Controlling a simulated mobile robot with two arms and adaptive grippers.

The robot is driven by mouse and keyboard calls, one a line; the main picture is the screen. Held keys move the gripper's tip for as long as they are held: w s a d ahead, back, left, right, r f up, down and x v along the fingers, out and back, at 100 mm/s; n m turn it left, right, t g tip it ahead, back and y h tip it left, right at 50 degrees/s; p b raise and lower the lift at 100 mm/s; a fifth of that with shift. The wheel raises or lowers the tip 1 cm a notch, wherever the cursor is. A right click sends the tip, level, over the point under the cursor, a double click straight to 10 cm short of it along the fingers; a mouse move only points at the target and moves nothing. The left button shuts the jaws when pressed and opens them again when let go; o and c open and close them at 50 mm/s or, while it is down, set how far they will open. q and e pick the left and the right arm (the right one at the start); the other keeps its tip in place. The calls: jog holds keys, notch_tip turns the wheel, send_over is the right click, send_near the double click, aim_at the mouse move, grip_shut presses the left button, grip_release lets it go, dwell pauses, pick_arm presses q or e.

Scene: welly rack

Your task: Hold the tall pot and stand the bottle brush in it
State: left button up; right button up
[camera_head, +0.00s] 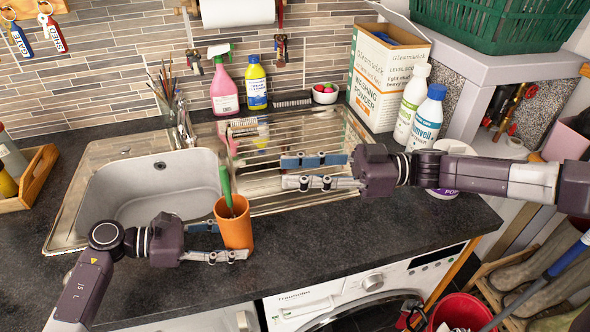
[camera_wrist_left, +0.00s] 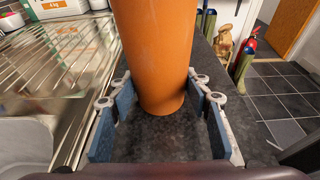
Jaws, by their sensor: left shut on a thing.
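The tall orange pot (camera_head: 234,228) stands upright on the dark worktop in front of the drainer, and fills the middle of the left wrist view (camera_wrist_left: 155,50). My left gripper (camera_head: 226,242) is shut on the pot, one finger on each side. The bottle brush (camera_head: 226,184) shows as a green handle rising from the pot's mouth, leaning to the left; its lower part is hidden inside the pot. My right gripper (camera_head: 310,171) is open and empty above the metal drainer, to the right of the brush and apart from it.
The sink (camera_head: 165,185) lies left of the pot. A pink bottle (camera_head: 224,92), a yellow bottle (camera_head: 256,86), a washing powder box (camera_head: 385,75) and two white bottles (camera_head: 425,120) stand behind. The worktop right of the pot is clear.

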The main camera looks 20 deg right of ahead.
dwell(0.4)
pick_arm(q)
jog(key=o, duration=1)
jog(key=shift+a, duration=0.1)
